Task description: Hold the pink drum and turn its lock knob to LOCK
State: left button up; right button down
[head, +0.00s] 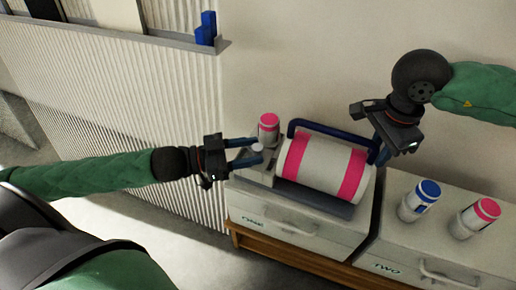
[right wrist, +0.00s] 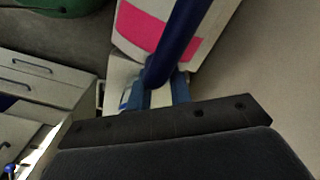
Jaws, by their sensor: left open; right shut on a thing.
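The pink drum (head: 318,165), white with two pink bands, lies on its side in a grey cradle with a blue handle bar (head: 335,131) over it. Part of the drum's pink band (right wrist: 150,28) shows in the right wrist view. My right gripper (head: 380,154) is shut on the blue bar at the drum's right end; the bar (right wrist: 178,40) runs between its fingers in the wrist view. My left gripper (head: 252,151) is open at the drum's left end, its blue fingers on either side of a small pale knob (head: 257,147). The lock markings cannot be read.
A pink-capped bottle (head: 268,128) stands close behind the left gripper. A blue-capped bottle (head: 420,200) and another pink-capped bottle (head: 475,218) stand on the right cabinet (head: 395,238), marked TWO. The drum's cabinet (head: 290,228) is marked ONE. A ribbed wall panel is at left.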

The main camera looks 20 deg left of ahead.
pick_arm(q)
jog(key=shift+x, duration=1.1)
jog(key=shift+d+f, duration=0.1)
jog(key=shift+f, duration=0.05)
jog(key=shift+c, duration=0.3)
